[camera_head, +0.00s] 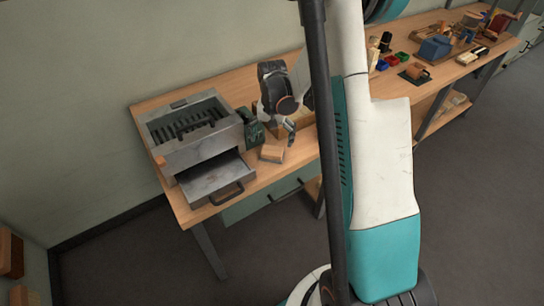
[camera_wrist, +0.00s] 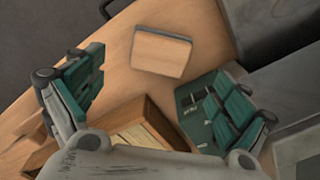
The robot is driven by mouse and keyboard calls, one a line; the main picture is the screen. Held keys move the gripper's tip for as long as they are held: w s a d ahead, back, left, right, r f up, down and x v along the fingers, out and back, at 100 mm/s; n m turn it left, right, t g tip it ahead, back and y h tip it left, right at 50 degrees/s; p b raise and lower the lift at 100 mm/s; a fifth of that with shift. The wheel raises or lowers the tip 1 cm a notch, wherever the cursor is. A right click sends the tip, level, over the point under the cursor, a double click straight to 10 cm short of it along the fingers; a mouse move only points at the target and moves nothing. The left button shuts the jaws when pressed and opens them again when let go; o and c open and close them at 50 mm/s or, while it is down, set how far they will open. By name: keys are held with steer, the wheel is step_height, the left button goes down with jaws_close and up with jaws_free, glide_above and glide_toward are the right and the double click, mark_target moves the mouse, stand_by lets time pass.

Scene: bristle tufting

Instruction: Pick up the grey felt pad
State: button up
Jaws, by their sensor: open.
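A small wooden block (camera_wrist: 161,52) with a dark grey layer along its far edge lies on the table below my gripper. It also shows in the head view (camera_head: 272,153), near the table's front edge. The grey layer (camera_wrist: 163,33) looks like felt, but most of it is hidden by the wood; I see no separate grey pad. My gripper (camera_wrist: 155,80) is open and empty, its green-padded fingers apart on either side, with the block ahead of the gap. In the head view my gripper (camera_head: 290,132) hangs just above and behind the block.
A grey metal cabinet (camera_head: 197,136) with an open drawer (camera_head: 214,180) stands to the left. A dark green box (camera_wrist: 207,115) and an open wooden box (camera_wrist: 149,116) lie close to my fingers. Bare tabletop (camera_wrist: 110,83) surrounds part of the block. A cluttered bench (camera_head: 440,62) is at right.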

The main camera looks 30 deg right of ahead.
mark_target(272, 150)
steer(key=shift+f+b, duration=1)
steer(key=shift+f, duration=2.45)
steer(key=shift+c, duration=0.3)
steer(key=shift+s+r, duration=0.1)
steer(key=c, duration=1.2)
steer(key=shift+c, duration=0.7)
steer(key=shift+r, duration=0.45)
step_height(272, 150, up, 19)
steer(key=p, duration=0.6)
